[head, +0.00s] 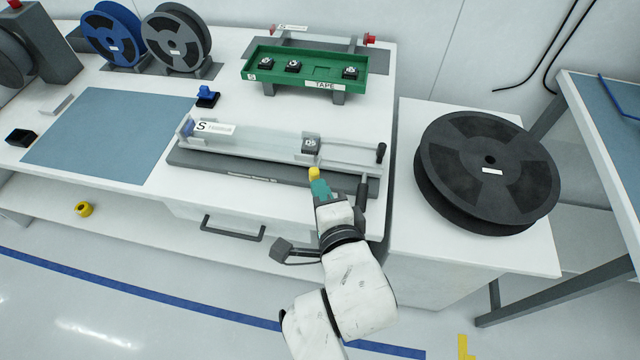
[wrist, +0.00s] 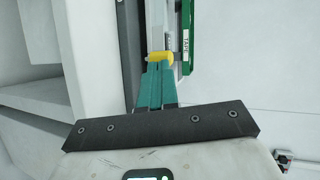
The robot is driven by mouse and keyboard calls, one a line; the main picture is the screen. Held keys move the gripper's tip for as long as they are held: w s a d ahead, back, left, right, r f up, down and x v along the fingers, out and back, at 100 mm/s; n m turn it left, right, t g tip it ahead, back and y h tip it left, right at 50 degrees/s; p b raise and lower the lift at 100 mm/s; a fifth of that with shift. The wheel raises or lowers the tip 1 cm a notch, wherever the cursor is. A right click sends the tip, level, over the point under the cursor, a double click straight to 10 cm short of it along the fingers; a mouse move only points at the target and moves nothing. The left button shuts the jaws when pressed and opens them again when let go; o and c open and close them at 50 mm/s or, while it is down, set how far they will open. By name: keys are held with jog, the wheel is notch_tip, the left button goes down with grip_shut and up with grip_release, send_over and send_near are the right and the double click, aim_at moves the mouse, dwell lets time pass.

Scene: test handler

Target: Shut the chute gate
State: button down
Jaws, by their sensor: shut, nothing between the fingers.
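The chute (head: 250,150) is a long, clear-sided channel on a dark grey base, lying across the front of the white bench in the head view. A small dark block with a white mark (head: 311,145) sits in its right part. A black-knobbed lever (head: 380,152) stands at its right end, with a black grip (head: 362,190) below it. I cannot tell for sure which part is the gate. My gripper (head: 314,173), teal with yellow tips, is shut and empty at the chute's front edge, just below the block. The wrist view shows the yellow tips (wrist: 160,57) close to the chute; contact is unclear.
A green tray labelled TAPE (head: 324,85) holding several dark parts stands behind the chute. A blue mat (head: 110,135) lies at left, with a small blue-topped part (head: 207,96) near it. A big black reel (head: 487,165) sits on the right-hand cabinet. Reels stand at the back left.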

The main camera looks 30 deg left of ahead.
aim_at(317, 165)
jog(key=shift+w+a, duration=0.3)
jog(key=shift+w, duration=0.1)
jog(key=w, duration=0.2)
jog(key=w+a, duration=0.1)
jog(key=w, duration=0.1)
jog(key=shift+w+a, duration=0.2)
jog(key=shift+w, duration=0.1)
